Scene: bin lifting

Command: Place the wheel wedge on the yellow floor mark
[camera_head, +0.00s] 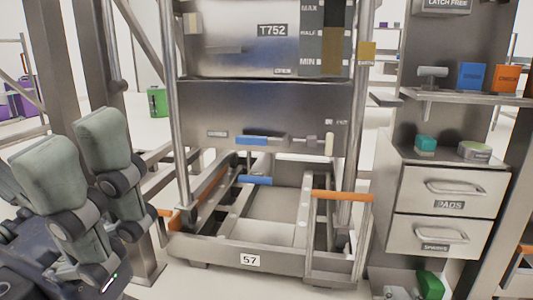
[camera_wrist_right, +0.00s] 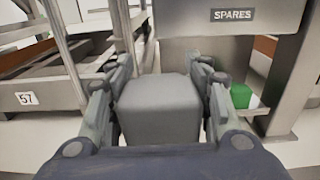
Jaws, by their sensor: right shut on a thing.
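The wheel wedge appears as a plain grey block (camera_wrist_right: 160,108) in the right wrist view. My right gripper (camera_wrist_right: 162,85) is shut on it, with one finger along each side. The block hides what lies straight ahead of it. My left gripper (camera_head: 82,155) stands close at the left of the head view, its two grey-green fingers apart and nothing seen between them. I cannot make out my right gripper or the wedge clearly in the head view. No yellow floor mark shows in either view.
A metal cart (camera_head: 300,262) labelled 57 stands in the middle, with orange and blue handles. Right of it is a drawer cabinet (camera_head: 452,191) marked PADS and SPARES. A green box (camera_head: 431,285) sits below the drawers. Open floor (camera_wrist_right: 22,130) shows before the cart.

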